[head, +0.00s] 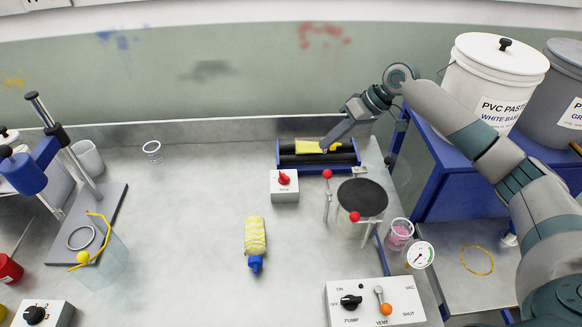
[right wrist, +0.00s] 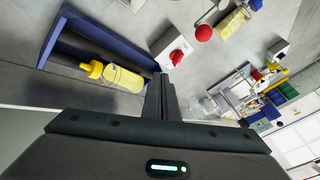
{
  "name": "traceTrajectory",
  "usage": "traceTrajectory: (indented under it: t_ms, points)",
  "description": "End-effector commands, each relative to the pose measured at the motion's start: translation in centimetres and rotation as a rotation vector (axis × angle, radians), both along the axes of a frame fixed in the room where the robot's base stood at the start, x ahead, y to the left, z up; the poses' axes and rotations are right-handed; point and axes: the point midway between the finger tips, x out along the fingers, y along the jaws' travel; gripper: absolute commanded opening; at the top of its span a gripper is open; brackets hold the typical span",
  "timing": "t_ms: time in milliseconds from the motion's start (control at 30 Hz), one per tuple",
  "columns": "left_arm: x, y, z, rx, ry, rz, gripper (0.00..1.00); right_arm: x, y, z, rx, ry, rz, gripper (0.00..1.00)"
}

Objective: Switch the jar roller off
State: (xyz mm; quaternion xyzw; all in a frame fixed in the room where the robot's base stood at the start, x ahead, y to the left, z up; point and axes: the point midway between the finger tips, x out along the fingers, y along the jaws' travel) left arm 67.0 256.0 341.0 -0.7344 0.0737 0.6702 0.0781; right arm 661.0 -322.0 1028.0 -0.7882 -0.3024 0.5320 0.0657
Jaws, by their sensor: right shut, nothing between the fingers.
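The jar roller (head: 345,166) stands at the back of the bench, a blue frame with dark rollers. It also shows in the right wrist view (right wrist: 92,37). A yellow bottle (head: 310,147) lies on its rollers. A white switch box (head: 284,192) with a red knob (head: 284,178) sits just in front of the roller's left end; the knob shows in the right wrist view (right wrist: 176,57). My right gripper (head: 325,148) is shut and empty, above the roller beside the bottle, to the right of and behind the knob. My left gripper is not in view.
A round dark-topped chamber (head: 362,198) with red knobs stands right of the switch box. A yellow-and-white bottle with a blue cap (head: 255,240) lies in front. A pump control box (head: 374,302) is at the front right.

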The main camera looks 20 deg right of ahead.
Motion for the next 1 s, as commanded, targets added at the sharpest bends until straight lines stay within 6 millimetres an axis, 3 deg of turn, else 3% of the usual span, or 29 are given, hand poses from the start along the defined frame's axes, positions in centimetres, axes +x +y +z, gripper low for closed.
traceTrajectory:
  t_ms: [100,233,667,1000]
  points:
    - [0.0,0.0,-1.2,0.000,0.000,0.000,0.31,0.0,0.0,-1.2,0.000,0.000,0.000,0.00]
    - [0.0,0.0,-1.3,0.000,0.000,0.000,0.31,0.0,0.0,-1.3,0.000,0.000,0.000,0.00]
    - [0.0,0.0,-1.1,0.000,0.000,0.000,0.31,0.1,0.2,-1.4,0.000,0.000,0.000,0.00]
    - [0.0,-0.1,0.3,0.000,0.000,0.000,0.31,0.9,2.1,-3.9,0.001,0.003,0.001,0.00]
